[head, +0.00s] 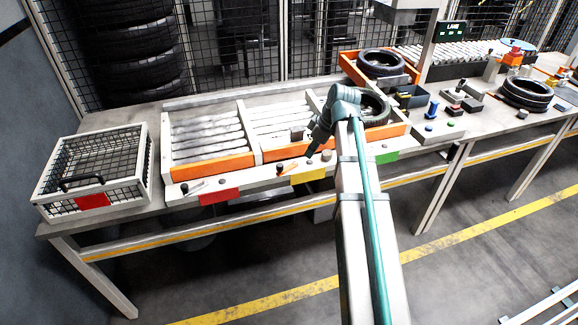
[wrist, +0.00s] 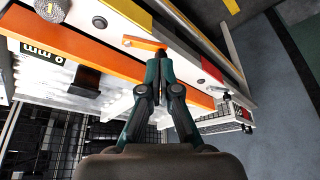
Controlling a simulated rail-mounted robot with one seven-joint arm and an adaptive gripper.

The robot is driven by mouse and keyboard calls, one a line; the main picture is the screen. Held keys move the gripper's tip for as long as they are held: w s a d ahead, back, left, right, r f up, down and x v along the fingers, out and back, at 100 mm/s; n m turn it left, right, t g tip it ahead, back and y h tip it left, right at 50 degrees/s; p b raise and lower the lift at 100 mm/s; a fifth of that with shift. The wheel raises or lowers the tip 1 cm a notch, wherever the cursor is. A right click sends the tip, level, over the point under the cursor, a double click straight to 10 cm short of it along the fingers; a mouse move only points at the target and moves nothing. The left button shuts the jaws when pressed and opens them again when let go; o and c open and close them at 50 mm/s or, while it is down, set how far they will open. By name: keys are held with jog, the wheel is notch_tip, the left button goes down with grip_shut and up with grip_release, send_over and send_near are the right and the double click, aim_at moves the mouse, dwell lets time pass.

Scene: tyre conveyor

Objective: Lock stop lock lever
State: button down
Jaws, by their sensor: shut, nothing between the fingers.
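My gripper (head: 311,156) is shut and empty, reaching down over the front ledge of the conveyor bench. In the wrist view its fingertips (wrist: 161,54) overlap one end of a small orange lever (wrist: 142,43) on the white ledge; I cannot tell whether they touch. The orange lever also shows in the head view (head: 290,167), left of the gripper, between the red and yellow labels. A second lever (head: 193,188) with a dark pivot sits farther left on the ledge. Which lever is the stop lock is not marked legibly.
Orange-fronted roller bays (head: 212,166) lie behind the ledge. A grey knob (head: 326,154) stands right of the gripper. A wire basket (head: 148,165) is at the left end. A tyre (head: 374,108) lies behind my arm. The floor in front is clear.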

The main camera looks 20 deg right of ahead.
aim_at(289, 165)
jog(key=shift+w+f, duration=0.1)
jog(key=shift+f, duration=0.05)
jog(key=shift+w+a+f+p, duration=0.6)
jog(key=shift+w+a+f, duration=0.3)
jog(key=shift+f, duration=0.6)
jog(key=shift+w+a+f+p, duration=0.55)
jog(key=shift+w+a+f, duration=0.35)
jog(key=shift+f, duration=0.65)
jog(key=shift+w+a+f+p, duration=0.6)
jog(key=shift+w+a+f, duration=0.3)
jog(key=shift+f, duration=0.6)
jog(key=shift+s+a, duration=0.1)
